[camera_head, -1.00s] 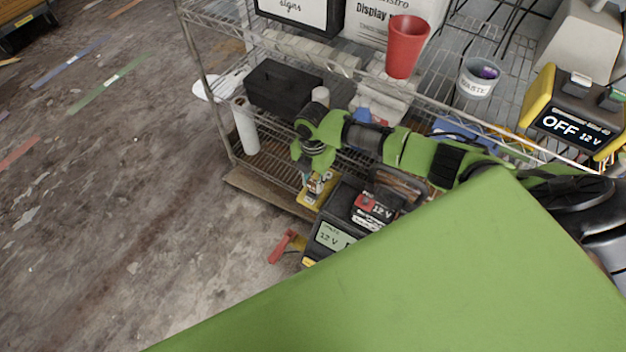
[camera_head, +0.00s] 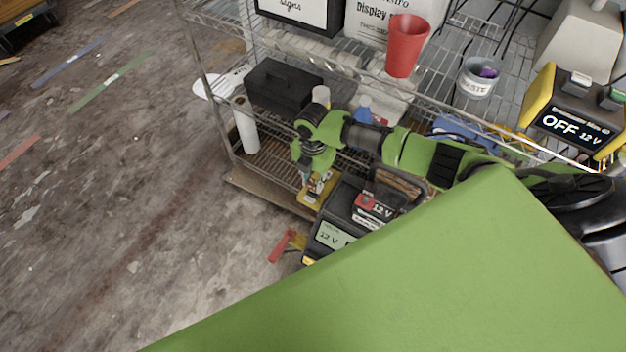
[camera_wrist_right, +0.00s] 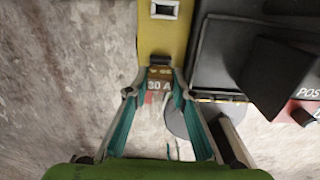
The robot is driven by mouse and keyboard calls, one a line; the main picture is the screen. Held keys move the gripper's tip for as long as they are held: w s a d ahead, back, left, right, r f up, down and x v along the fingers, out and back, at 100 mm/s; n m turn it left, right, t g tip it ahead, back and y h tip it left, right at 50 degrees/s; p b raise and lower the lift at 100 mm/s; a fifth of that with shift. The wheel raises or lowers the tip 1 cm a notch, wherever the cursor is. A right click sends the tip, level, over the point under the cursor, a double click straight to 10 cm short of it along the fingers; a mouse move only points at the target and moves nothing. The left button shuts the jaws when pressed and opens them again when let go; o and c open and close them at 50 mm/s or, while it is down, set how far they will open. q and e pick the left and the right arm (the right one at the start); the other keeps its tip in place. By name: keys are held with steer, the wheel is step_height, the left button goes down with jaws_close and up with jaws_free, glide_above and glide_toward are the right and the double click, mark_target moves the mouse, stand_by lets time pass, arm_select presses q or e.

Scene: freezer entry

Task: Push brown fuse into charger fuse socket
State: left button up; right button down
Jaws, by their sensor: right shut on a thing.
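My right gripper (camera_wrist_right: 160,88) is shut on the brown fuse (camera_wrist_right: 159,79), which is marked 30 A, in the right wrist view. The fuse's far end meets a small black fuse socket (camera_wrist_right: 159,60) on the charger's yellow panel (camera_wrist_right: 163,36); how deep it sits I cannot tell. In the head view my right gripper (camera_head: 312,184) reaches down to the yellow panel (camera_head: 326,188) beside the black charger (camera_head: 345,200). The fuse is too small to make out there. My left gripper is not in view.
A metal rack stands behind, with a black toolbox (camera_head: 283,87), a red cup (camera_head: 406,46), a waste cup (camera_head: 479,77) and a yellow-black unit reading OFF (camera_head: 575,120). A red clamp (camera_head: 281,246) is near the charger's front. The floor at left is mostly clear.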

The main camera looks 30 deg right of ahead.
mark_target(313, 181)
steer(key=shift+f+b, duration=0.7)
steer(key=shift+f, duration=0.4)
steer(key=c, duration=1.7)
jaws_free()
steer(key=shift+r, duration=0.1)
step_height(313, 181, up, 12)
steer(key=shift+f, duration=0.1)
